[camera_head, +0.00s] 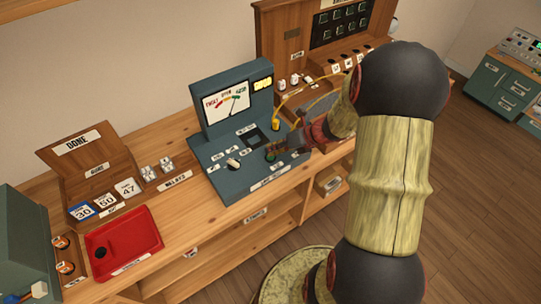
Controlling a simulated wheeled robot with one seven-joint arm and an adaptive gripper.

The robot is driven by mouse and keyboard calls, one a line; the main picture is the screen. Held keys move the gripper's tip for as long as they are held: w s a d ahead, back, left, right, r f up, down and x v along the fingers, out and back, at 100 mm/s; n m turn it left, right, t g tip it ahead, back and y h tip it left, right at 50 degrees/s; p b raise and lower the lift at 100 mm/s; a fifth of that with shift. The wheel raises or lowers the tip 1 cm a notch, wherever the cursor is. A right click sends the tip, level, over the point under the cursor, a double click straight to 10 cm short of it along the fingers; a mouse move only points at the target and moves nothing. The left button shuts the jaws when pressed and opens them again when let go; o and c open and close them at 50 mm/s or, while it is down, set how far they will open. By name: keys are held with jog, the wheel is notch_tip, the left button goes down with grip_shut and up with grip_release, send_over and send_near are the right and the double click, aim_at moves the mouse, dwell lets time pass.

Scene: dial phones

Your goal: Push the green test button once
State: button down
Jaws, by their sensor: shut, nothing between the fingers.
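The blue-grey test device (237,173) stands on the wooden bench, with an upright meter (228,104) at its back and a yellow lit display beside the meter. A small green button (270,156) shows on the right part of its sloping panel. My gripper (273,150) reaches in from the right with its fingers shut and empty. Its tips are at or just above the green button and partly cover it. I cannot tell whether they touch it. A white knob (233,164) sits on the panel's left part.
A red tray (123,243) and a wooden card box (92,172) stand on the bench at the left. A wooden switchboard (285,45) with yellow cords stands behind the device at the right. My arm hides much of the bench's right end.

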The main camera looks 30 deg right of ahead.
jog(key=shift+r+p, duration=0.95)
notch_tip(320, 180, up, 5)
jog(key=p, duration=0.5)
dwell(0.6)
